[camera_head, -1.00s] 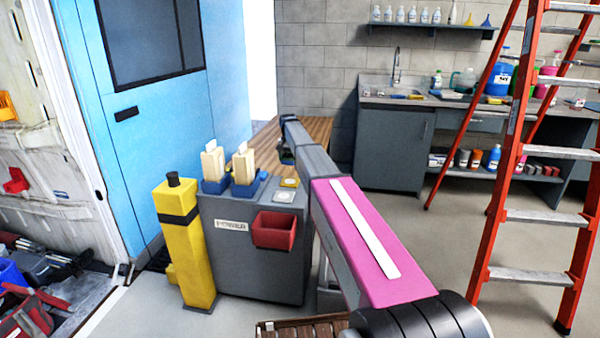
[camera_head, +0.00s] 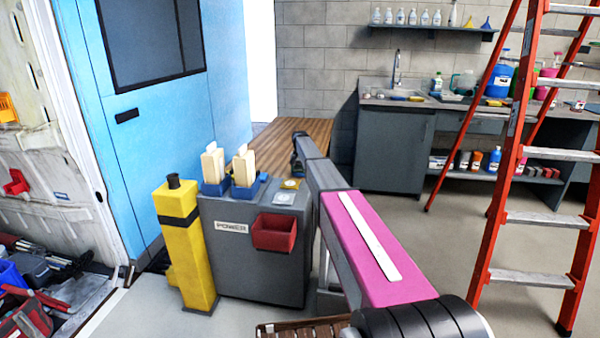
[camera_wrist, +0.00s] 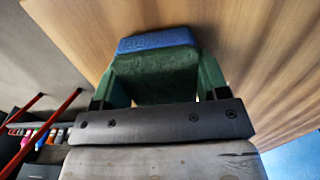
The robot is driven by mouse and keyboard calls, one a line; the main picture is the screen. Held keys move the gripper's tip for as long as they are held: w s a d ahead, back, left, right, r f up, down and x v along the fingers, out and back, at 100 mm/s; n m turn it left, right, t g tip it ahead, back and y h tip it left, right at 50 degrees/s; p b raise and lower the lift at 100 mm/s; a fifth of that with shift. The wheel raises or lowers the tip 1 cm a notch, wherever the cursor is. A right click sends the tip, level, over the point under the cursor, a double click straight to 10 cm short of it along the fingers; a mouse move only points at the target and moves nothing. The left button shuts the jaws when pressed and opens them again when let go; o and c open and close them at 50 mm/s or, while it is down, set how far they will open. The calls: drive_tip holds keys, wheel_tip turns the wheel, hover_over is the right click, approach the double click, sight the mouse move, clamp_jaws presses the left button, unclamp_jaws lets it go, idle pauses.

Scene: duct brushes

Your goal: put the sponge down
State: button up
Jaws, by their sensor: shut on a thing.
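The sponge (camera_wrist: 155,72), with a dark green face and a blue far edge, sits between the green fingers of my gripper (camera_wrist: 158,76) in the wrist view. My gripper is shut on it. A wooden surface (camera_wrist: 252,38) fills much of the wrist view behind the sponge; whether the sponge touches it I cannot tell. In the head view my arm reaches to the wooden top (camera_head: 318,131) behind the grey cabinet. My gripper and the sponge are too small or hidden there to make out clearly.
The grey POWER cabinet (camera_head: 245,258) carries two pale blocks in blue holders (camera_head: 247,192) and a red bin (camera_head: 274,234). A yellow post (camera_head: 187,250) stands beside it. An orange ladder (camera_head: 487,225) stands right, before the sink counter (camera_head: 392,150). The wooden top looks mostly bare.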

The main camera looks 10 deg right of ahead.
sight(300, 168)
drive_tip(key=shift+f, duration=0.25)
drive_tip(key=shift+f, duration=0.15)
drive_tip(key=o, duration=1)
drive_tip(key=shift+c, duration=0.2)
wheel_tip(300, 168, up, 12)
